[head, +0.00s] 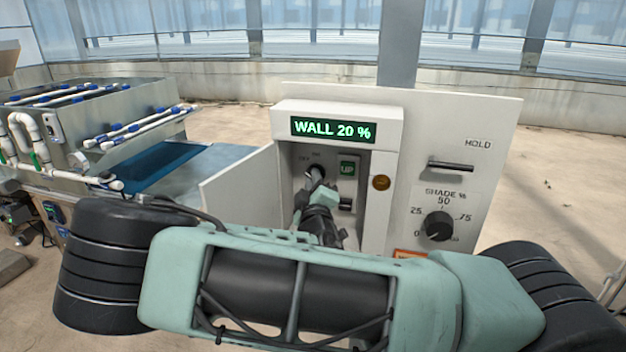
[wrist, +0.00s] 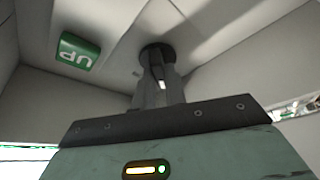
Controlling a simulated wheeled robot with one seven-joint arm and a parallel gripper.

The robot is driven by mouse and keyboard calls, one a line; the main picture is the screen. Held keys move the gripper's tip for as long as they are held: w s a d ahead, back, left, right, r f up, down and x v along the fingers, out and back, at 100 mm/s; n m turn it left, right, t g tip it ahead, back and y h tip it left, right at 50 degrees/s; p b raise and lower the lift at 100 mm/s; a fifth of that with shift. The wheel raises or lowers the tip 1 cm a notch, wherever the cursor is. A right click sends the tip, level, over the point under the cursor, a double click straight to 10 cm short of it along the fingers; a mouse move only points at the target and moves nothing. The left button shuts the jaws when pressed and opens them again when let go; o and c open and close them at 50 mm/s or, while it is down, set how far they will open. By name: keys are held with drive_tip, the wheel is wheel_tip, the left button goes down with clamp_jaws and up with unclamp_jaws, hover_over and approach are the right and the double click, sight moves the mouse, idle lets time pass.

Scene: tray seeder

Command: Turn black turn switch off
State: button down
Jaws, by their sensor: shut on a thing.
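The black turn switch (head: 315,169) is on the back wall of an open white recess, below small lettering that seems to read OFF and ON. It also shows in the wrist view as a dark round base (wrist: 157,52) on the pale panel. My gripper (head: 317,180) reaches into the recess and is shut on the switch; its fingers (wrist: 159,90) point straight at the base in the wrist view. A small white mark shows between the fingertips. The fingers cover most of the knob, so I cannot tell which way it points.
A green UP button (head: 347,169) sits right of the switch, with a dark lever (head: 345,204) below it. The open door (head: 240,190) stands left. The display (head: 333,130) reads WALL 20 %. A HOLD bar (head: 450,166) and SHADE dial (head: 439,226) are further right.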

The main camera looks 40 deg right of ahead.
drive_tip(key=shift+n, duration=0.7)
drive_tip(key=c, duration=1.4)
unclamp_jaws()
drive_tip(key=shift+c, duration=0.2)
drive_tip(key=shift+a, duration=0.1)
drive_tip(key=p+v, duration=0.5)
drive_tip(key=v, duration=1.2)
drive_tip(key=shift+s+r, duration=0.25)
drive_tip(key=shift+s, duration=0.05)
